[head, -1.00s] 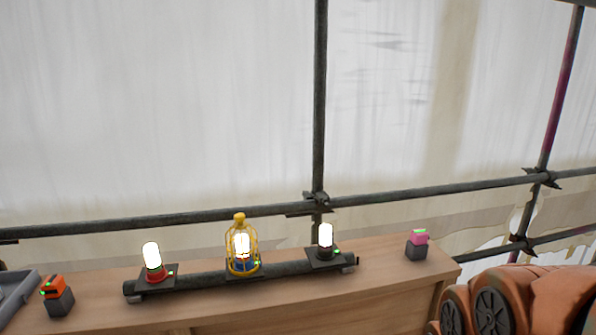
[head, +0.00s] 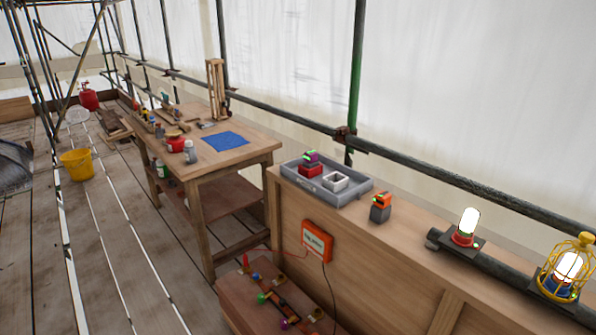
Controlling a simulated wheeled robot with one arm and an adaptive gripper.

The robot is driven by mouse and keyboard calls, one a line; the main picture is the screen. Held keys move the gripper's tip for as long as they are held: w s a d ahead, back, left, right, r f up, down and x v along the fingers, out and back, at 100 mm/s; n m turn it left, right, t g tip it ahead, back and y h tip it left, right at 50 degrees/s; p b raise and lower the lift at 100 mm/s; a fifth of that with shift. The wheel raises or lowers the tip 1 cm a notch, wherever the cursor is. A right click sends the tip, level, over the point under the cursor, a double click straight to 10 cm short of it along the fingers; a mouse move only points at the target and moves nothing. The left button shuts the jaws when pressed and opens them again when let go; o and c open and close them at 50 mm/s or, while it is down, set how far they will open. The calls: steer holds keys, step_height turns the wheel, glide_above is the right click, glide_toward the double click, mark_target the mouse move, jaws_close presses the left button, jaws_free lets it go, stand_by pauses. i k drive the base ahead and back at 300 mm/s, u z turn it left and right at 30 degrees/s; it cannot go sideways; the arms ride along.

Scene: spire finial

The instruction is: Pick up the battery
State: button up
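No object is plainly marked as the battery. A small dark block with an orange top and a green light (head: 381,207) stands upright on the wooden counter (head: 405,240); it may be a battery. In the grey tray (head: 350,196) to its left sit a red block with a purple and green top piece (head: 311,164) and a small white open box (head: 335,181). An orange box with a label (head: 317,241) is on the counter's front face, with wires running from it. My gripper is not in view.
A lit lamp with a red base (head: 467,227) and a yellow caged lamp (head: 568,268) stand at right. A workbench (head: 255,150) with tools and a blue sheet is at left. A low wooden box (head: 235,295) is below. A yellow bucket (head: 77,164) stands on the plank floor.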

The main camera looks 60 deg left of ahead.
mark_target(310, 161)
steer(key=u, duration=1.55)
steer(key=k, duration=0.3)
steer(key=u, duration=1.5)
steer(key=i, duration=1.5)
steer(key=z, duration=0.25)
steer(key=i, duration=1.35)
steer(key=z, duration=0.95)
